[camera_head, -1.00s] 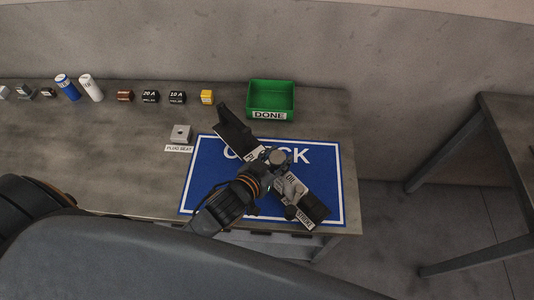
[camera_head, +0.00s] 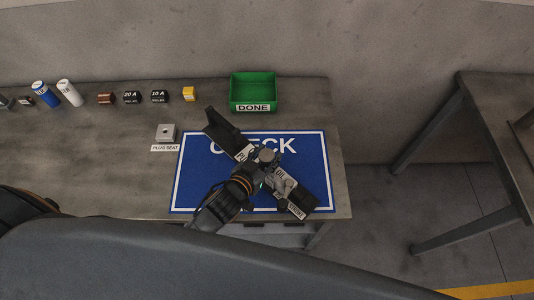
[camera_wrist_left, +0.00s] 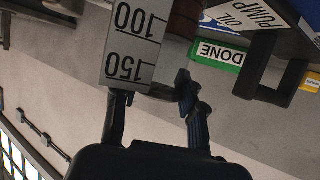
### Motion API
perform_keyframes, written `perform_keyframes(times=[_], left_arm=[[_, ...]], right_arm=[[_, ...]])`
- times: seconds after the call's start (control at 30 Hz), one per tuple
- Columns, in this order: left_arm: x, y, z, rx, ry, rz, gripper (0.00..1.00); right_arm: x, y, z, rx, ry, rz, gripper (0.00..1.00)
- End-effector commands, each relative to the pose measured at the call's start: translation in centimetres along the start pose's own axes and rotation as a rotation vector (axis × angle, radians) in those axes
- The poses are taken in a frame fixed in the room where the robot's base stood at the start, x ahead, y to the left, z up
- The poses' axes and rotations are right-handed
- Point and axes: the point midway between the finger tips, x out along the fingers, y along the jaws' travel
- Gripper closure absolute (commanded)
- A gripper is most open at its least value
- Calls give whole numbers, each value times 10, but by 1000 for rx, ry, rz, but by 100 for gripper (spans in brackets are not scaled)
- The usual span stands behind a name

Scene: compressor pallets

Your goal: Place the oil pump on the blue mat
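The oil pump (camera_head: 286,183) is a grey part with labels and dark end pieces, lying diagonally over the blue mat (camera_head: 180,190) in the head view. My left gripper (camera_head: 268,168) comes from below and is at the pump's middle, with its fingers closed around it. In the left wrist view the fingers (camera_wrist_left: 157,98) lie on either side of a part beside a plate marked 100 and 150. The OIL PUMP label (camera_wrist_left: 247,18) is at upper right there. I cannot tell whether the pump touches the mat. My right gripper is not in view.
A green DONE bin (camera_head: 253,91) stands behind the mat. A grey plug seat block (camera_head: 166,132) is left of it. A yellow block (camera_head: 189,94), fuses and cylinders line the back. Bare table (camera_head: 90,150) lies to the left. Another table (camera_head: 480,110) stands at right.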

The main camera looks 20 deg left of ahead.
Motion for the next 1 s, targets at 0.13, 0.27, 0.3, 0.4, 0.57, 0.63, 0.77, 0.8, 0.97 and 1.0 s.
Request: perform_keyframes(times=[0.13, 0.27, 0.3, 0.4, 0.57, 0.63, 0.77, 0.8, 0.97, 1.0], left_arm=[[0, 0, 0, 0, 0, 0, 41], [0, 0, 0, 1, 0, 0, 41], [0, 0, 0, 1, 0, 0, 41], [-2, 0, -3, 2, 0, 0, 41], [-19, 0, 1, 0, -2, 0, 41], [-32, 0, 0, 1, -1, 0, 41], [-62, 0, 1, 0, -3, 0, 41], [-70, 0, 1, 0, -3, 0, 41], [-98, 0, 1, 1, -3, 0, 41], [-104, 0, 0, 0, -2, 0, 41]], right_arm=[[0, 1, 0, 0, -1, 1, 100], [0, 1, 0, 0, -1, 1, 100], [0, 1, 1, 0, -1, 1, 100], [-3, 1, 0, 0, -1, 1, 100], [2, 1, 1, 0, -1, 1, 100], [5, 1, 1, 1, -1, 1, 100], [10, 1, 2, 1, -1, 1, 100], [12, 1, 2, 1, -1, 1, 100], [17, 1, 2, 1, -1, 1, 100], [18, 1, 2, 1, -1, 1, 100]])
